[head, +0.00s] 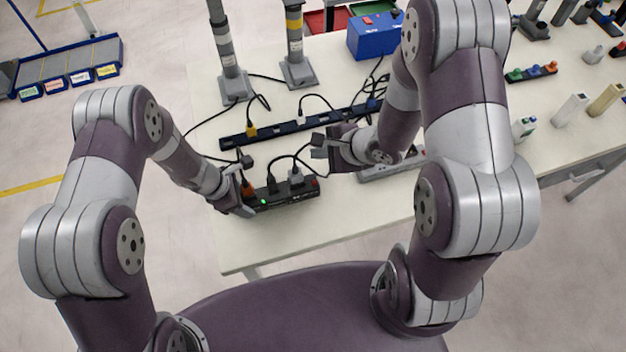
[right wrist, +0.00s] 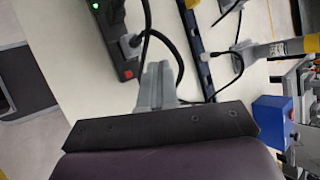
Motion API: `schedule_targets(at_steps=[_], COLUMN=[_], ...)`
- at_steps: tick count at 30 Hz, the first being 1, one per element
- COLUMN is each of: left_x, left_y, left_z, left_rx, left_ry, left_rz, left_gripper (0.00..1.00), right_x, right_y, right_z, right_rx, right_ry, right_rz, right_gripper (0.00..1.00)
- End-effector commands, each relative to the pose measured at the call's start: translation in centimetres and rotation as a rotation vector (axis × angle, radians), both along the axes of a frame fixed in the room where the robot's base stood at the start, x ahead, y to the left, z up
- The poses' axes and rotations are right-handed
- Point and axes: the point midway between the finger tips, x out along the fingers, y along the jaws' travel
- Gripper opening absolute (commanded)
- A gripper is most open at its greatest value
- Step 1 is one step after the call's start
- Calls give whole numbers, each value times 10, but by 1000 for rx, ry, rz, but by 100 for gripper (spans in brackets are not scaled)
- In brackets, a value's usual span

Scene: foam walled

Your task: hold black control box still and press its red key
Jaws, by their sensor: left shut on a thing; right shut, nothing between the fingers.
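The black control box (head: 292,196) lies near the front edge of the white table, with a lit green light and several plugs and cables on top. Its red key (head: 314,183) is at the right end and also shows in the right wrist view (right wrist: 128,74). My left gripper (head: 246,188) is shut on the box's left end, and its fingers partly hide that end. My right gripper (head: 319,146) is shut and empty, behind the red key and apart from it. In the right wrist view its fingers (right wrist: 157,80) are together, to the right of the key.
A long dark blue strip (head: 290,129) with plugs lies behind the box. A grey strip (head: 375,174) lies to its right, partly under my right arm. Black cables loop close to my right fingers. A blue box (head: 368,43) and two grey posts stand farther back. The table front is clear.

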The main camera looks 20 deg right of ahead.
Motion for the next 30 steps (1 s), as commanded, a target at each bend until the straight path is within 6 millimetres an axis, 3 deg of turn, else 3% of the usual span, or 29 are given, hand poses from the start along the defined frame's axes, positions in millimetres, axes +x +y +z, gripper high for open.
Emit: schedule_targets(at_steps=[4, 16, 30], left_x=[0, 0, 0], left_y=[0, 0, 0], left_z=[0, 0, 0], left_rx=[0, 0, 0], left_ry=[0, 0, -1], left_rz=[0, 0, 0], left_gripper=[18, 18, 18], right_x=[-9, -8, -8], right_y=[9, 9, 9], right_z=[6, 1, -62], right_rx=[80, 82, 81], right_ry=[-2, -2, -1], right_rz=[7, 8, 8], right_gripper=[0, 0, 0])
